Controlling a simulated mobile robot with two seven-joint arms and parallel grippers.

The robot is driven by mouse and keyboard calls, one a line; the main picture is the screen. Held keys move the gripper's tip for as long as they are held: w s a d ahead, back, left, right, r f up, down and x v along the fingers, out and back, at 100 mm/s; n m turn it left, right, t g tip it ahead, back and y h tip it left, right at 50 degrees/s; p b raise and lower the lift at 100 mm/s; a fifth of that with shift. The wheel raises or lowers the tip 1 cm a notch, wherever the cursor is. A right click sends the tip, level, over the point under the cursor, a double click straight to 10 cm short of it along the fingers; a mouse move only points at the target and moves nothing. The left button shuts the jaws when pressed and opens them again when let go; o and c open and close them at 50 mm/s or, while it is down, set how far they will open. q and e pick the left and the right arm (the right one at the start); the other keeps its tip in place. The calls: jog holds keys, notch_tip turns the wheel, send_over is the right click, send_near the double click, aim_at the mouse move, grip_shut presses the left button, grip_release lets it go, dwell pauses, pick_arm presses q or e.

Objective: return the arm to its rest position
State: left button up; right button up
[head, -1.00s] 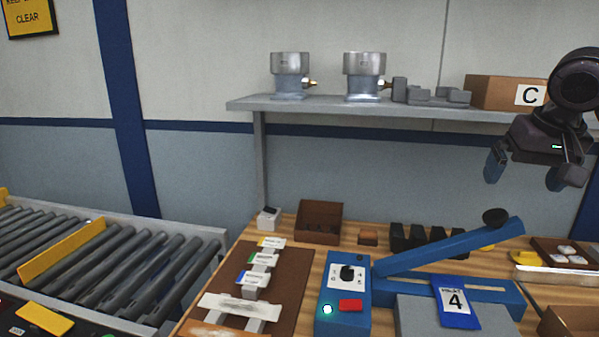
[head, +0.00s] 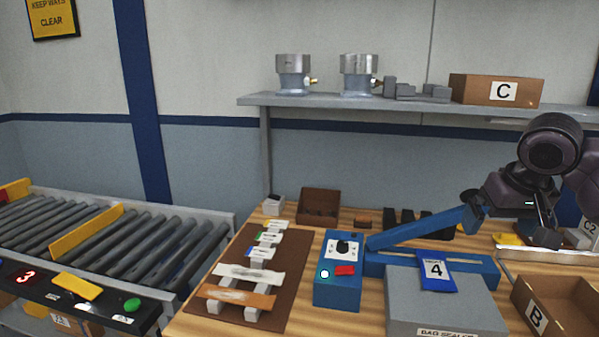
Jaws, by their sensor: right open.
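My right arm comes in from the right, and its dark gripper (head: 508,222) hangs over the right part of the workbench. Its fingers are apart and I see nothing between them. The left finger overlaps the raised end of the blue lever (head: 415,230) of the bag sealer (head: 440,310) in the picture. I cannot tell whether they touch. My left gripper is out of view.
A shelf (head: 260,100) above the bench holds two metal housings (head: 293,75) (head: 358,75), grey parts and box C (head: 495,90). Box B (head: 555,310) is at the right front. A brown board (head: 285,300) with pouches lies left of the blue control box (head: 338,290). A roller conveyor (head: 185,250) is at the left.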

jog(key=s+a+f+n+y, duration=0.1)
jog(key=s+a+f, duration=0.25)
jog(key=f, duration=0.45)
jog(key=s+a+f+n, duration=0.15)
jog(key=s+f, duration=0.25)
jog(key=f, duration=0.4)
jog(key=s+a+f+n+y, duration=0.1)
jog(key=s+a+f, duration=0.2)
jog(key=f, duration=0.5)
jog(key=s+f+m+h, duration=0.1)
jog(key=s+f, duration=0.4)
jog(key=s, duration=0.6)
jog(key=s+f+m+h, duration=0.15)
jog(key=s+f, duration=0.25)
jog(key=s, duration=0.7)
pick_arm(q)
notch_tip(320, 180, down, 3)
jog(key=b, duration=0.4)
jog(key=shift+w+d+r, duration=0.1)
jog(key=shift+d+r, duration=0.05)
jog(key=shift+r, duration=0.05)
pick_arm(e)
jog(key=w+f+n+t, duration=0.1)
jog(key=w+f+t, duration=0.6)
jog(key=f, duration=0.6)
jog(key=shift+w+f+y, duration=0.25)
jog(key=shift+w+y, duration=0.1)
jog(key=shift+w, duration=0.3)
